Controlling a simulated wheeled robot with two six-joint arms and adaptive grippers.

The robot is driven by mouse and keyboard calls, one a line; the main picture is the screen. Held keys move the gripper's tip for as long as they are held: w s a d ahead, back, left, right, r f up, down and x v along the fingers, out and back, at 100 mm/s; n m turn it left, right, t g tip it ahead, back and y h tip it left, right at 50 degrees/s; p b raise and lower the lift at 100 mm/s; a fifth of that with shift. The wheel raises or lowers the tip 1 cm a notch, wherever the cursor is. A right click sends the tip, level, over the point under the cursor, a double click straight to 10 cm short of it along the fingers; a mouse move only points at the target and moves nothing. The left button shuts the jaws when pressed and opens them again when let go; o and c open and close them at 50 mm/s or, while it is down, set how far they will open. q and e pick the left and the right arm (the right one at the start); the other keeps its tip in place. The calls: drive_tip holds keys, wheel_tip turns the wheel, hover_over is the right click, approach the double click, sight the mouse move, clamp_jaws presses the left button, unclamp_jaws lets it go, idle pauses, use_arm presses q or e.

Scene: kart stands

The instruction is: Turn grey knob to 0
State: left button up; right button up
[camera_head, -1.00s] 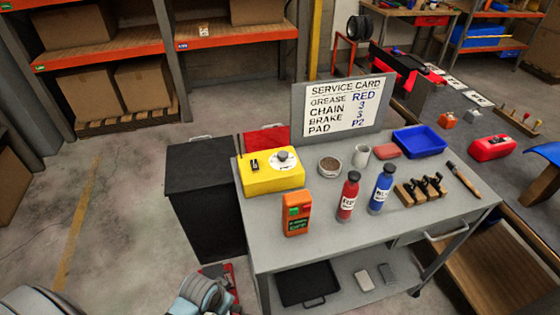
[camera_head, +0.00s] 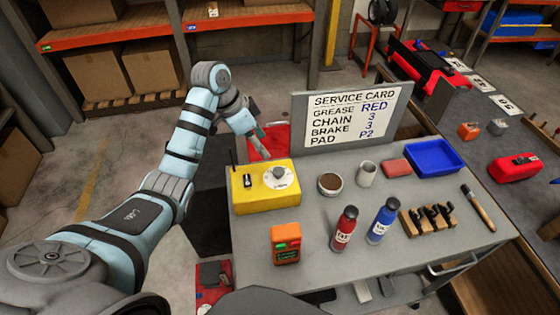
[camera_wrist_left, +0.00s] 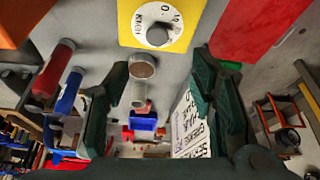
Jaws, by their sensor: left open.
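The grey knob (camera_head: 278,172) sits on a white dial on top of the yellow box (camera_head: 250,199), at the back left of the grey cart. In the left wrist view the knob (camera_wrist_left: 157,35) is at the top, with a 0 and other marks on the dial around it. I cannot tell which mark the knob points to. My left gripper (camera_head: 256,140) is open and empty, behind and above the yellow box, apart from the knob. Its two dark green fingers (camera_wrist_left: 160,90) stand wide apart in the wrist view. My right gripper is not in view.
A service card board (camera_head: 349,117) stands behind the box. A tin (camera_head: 330,184), a cup (camera_head: 367,173), an orange device (camera_head: 286,244), a red bottle (camera_head: 344,229) and a blue bottle (camera_head: 382,220) stand on the cart. A red cabinet top (camera_head: 270,141) is behind the box.

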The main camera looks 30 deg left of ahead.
use_arm(q)
hover_over(278, 171)
drive_tip(key=s+a, duration=0.2)
drive_tip(key=f, duration=0.6)
drive_tip(key=shift+s+d+f, duration=0.15)
drive_tip(key=shift+s+f, duration=0.05)
drive_tip(key=shift+f, duration=0.15)
drive_tip(key=x, duration=0.2)
drive_tip(key=b+x, duration=0.1)
drive_tip(key=x, duration=0.2)
drive_tip(key=shift+w+f, duration=0.2)
drive_tip(key=shift+w, duration=0.25)
drive_tip(key=shift+s+r, duration=0.1)
drive_tip(key=shift+s, duration=0.05)
drive_tip(key=shift+c, duration=0.5)
drive_tip(key=c, duration=1)
drive_tip(key=shift+c, duration=0.2)
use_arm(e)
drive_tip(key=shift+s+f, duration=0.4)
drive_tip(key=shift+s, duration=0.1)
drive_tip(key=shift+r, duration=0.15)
